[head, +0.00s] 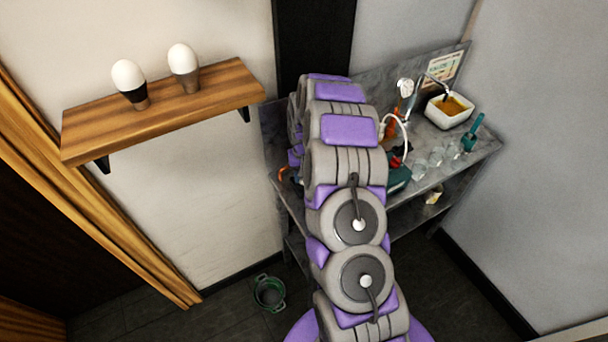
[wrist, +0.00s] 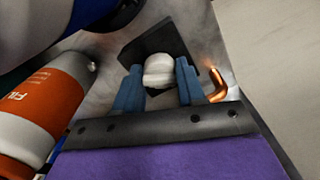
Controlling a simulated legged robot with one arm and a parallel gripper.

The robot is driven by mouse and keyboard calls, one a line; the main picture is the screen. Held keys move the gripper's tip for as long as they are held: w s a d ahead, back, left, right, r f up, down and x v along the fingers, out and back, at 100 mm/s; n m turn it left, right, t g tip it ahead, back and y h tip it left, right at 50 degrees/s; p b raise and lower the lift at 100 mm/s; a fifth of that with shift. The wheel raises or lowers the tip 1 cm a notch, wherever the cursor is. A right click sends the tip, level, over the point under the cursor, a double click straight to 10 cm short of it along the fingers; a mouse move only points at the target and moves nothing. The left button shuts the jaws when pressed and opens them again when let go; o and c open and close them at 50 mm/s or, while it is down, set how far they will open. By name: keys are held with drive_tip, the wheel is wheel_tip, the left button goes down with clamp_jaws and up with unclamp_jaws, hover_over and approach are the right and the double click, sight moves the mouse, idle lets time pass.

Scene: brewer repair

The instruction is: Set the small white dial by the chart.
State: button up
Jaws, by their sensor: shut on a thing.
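In the wrist view, my gripper (wrist: 158,88) has its two blue fingers on either side of a small white rounded knob, which looks like the small white dial (wrist: 158,70). The fingers are shut on it. A dark square plate (wrist: 160,40) lies behind the dial. Any mark on the dial is too small to read. In the head view, my arm hides the gripper and the dial. The chart (head: 445,68) stands at the back of the grey bench (head: 470,150); its text is too small to read.
An orange and white filter cartridge (wrist: 45,105) is close on the left in the wrist view. A copper pipe (wrist: 216,85) is close on the right. A white basin (head: 449,110) of amber liquid and several clear glasses (head: 437,156) stand on the bench.

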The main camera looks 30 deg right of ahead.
drive_tip(key=o, duration=1.1)
drive_tip(key=shift+w, duration=0.1)
drive_tip(key=shift+c, duration=0.2)
wheel_tip(320, 180, up, 17)
drive_tip(key=p, duration=0.1)
drive_tip(key=shift+r+p, duration=0.15)
drive_tip(key=shift+p, duration=0.25)
